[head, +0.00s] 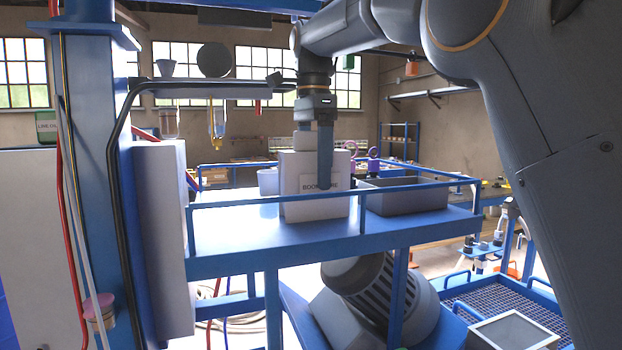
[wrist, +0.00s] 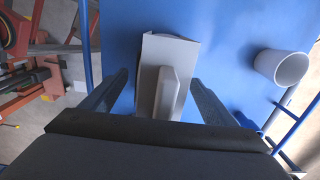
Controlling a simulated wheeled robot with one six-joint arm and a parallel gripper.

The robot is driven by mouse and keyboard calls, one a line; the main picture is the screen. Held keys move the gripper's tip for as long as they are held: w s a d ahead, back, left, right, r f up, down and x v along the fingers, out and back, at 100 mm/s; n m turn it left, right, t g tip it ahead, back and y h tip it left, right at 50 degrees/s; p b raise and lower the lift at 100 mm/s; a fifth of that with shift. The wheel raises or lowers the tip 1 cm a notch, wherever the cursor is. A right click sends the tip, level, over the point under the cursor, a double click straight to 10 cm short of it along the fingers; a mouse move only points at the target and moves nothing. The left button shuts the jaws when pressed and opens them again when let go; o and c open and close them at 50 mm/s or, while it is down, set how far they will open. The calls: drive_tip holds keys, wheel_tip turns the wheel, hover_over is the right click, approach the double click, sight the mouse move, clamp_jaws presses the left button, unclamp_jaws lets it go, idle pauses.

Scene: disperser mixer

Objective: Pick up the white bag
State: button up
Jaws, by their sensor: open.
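The white bag (head: 300,205) stands upright on the blue platform, with a partly covered printed label on its front. In the wrist view the white bag (wrist: 172,50) is seen from above, with a raised pale block on its top. My gripper (head: 323,183) points straight down over the bag, one finger hanging in front of its face and covering part of the label. In the wrist view my gripper (wrist: 159,77) is open, with one finger on each side of the bag and gaps visible between. The far finger is hidden in the head view.
The blue platform (head: 225,240) has a blue rail along its front edge. A grey open bin (head: 405,200) stands right of the bag. A white cup (wrist: 283,67) stands apart from it, also seen behind left in the head view (head: 268,181). A blue column stands at left.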

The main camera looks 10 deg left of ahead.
drive_tip(key=shift+f, duration=0.85)
drive_tip(key=c, duration=1.4)
drive_tip(key=shift+c, duration=1.2)
drive_tip(key=shift+r, duration=0.2)
